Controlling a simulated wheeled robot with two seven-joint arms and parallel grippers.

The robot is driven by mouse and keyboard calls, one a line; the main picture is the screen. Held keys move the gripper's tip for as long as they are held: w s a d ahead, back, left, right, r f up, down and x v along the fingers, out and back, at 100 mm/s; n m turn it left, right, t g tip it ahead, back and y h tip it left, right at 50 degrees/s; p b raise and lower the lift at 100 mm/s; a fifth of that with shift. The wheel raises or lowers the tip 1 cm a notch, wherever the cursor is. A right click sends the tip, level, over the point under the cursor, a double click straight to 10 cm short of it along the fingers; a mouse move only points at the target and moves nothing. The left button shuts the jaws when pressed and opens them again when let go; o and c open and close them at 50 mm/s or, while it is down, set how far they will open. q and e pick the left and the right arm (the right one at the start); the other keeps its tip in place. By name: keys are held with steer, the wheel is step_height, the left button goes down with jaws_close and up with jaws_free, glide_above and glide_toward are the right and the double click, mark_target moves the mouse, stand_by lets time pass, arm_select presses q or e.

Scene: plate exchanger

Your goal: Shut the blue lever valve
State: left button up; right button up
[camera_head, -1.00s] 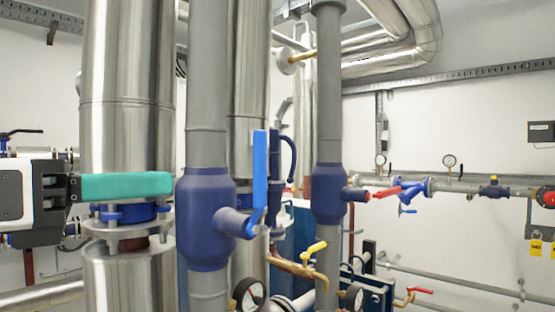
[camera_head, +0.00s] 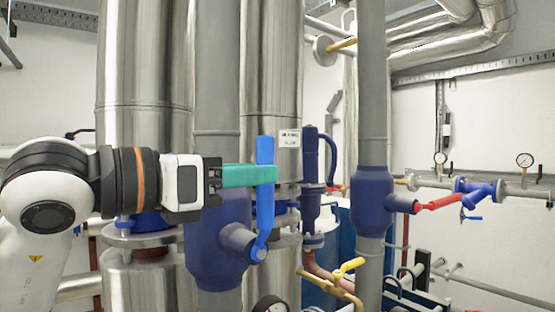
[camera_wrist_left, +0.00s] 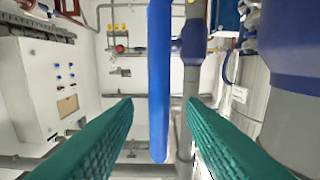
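The blue lever (camera_head: 265,208) stands upright on the dark blue valve body (camera_head: 216,240) on a thick grey vertical pipe. My left gripper (camera_head: 266,175) comes in from the left, its teal fingers level with the lever's upper part. In the left wrist view the two teal fingers are spread wide, and the blue lever (camera_wrist_left: 159,80) runs between them with gaps on both sides. The gripper is open and does not hold it. My right gripper is not in view.
A second grey pipe with a blue valve (camera_head: 374,200) and red lever (camera_head: 439,203) stands to the right. A yellow-handled valve (camera_head: 349,267) sits low between the pipes. A large silver insulated pipe (camera_head: 145,70) stands behind my left arm.

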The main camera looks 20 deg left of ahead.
arm_select(q)
steer(key=shift+p+x, duration=0.55)
steer(key=shift+x, duration=1.85)
jaws_close()
